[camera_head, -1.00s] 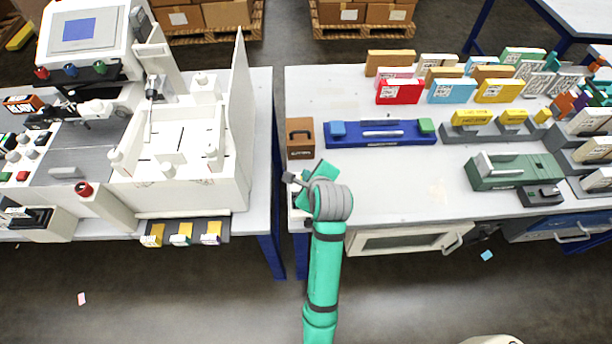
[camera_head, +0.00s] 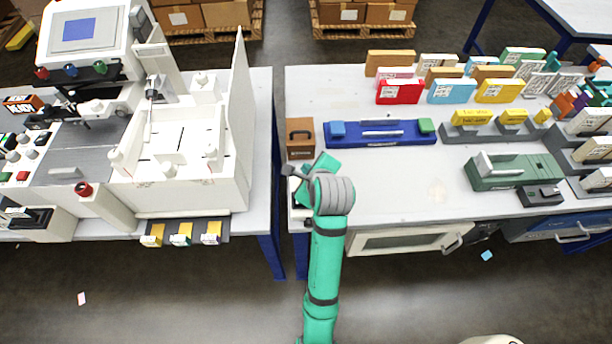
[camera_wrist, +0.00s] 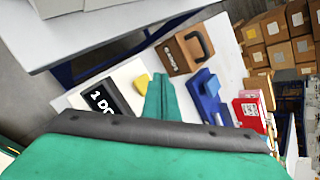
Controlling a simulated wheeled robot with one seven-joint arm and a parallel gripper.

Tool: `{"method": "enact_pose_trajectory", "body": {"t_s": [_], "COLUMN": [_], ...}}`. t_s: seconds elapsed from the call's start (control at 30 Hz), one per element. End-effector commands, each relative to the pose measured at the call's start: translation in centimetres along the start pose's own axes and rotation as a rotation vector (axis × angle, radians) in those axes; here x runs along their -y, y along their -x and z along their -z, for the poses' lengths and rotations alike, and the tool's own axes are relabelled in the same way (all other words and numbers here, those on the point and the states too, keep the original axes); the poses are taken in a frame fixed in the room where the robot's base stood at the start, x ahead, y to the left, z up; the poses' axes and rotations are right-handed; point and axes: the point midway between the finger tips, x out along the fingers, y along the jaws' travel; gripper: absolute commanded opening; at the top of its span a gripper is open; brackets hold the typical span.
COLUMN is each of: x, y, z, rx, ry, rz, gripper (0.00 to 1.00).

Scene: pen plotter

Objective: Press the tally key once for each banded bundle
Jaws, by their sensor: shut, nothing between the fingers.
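My gripper (camera_wrist: 160,95) is shut and empty, its green fingers pointing down in the wrist view. In that view a white device with a black display reading "1 DO…" (camera_wrist: 105,100) lies beside the fingers, with a yellow key (camera_wrist: 142,80) just left of the fingertips. I cannot tell whether the fingers touch it. In the head view my wrist (camera_head: 325,190) covers most of this device at the table's left front corner. Several coloured packs with labels, among them a red one (camera_head: 400,92) and a blue one (camera_head: 452,91), stand at the back right; bands on them are hard to make out.
A brown box with a handle (camera_head: 300,138) and a blue fixture (camera_head: 380,133) stand just behind my gripper. A green stapler-like device (camera_head: 510,171) sits to the right. The white plotter (camera_head: 185,180) is on the left table, across a gap. The middle of the right table is clear.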

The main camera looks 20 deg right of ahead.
Motion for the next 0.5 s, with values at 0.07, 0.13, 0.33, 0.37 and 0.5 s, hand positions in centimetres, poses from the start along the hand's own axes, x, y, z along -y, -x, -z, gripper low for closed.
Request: {"method": "enact_pose_trajectory", "body": {"t_s": [0.07,0.13,0.33,0.37,0.5], "x": [0.5,0.7,1.6,1.7,2.0], "y": [0.5,0.9,2.1,2.3,2.7], "z": [-0.5,-0.7,-1.6,-1.7,-2.0], "rx": [0.002,0.001,0.002,0.001,0.001], "ry": [0.001,0.001,0.000,0.000,-0.001], "rz": [0.003,0.001,0.003,0.002,0.002], "gripper": [0.00,0.00,0.00,0.00,0.00]}}
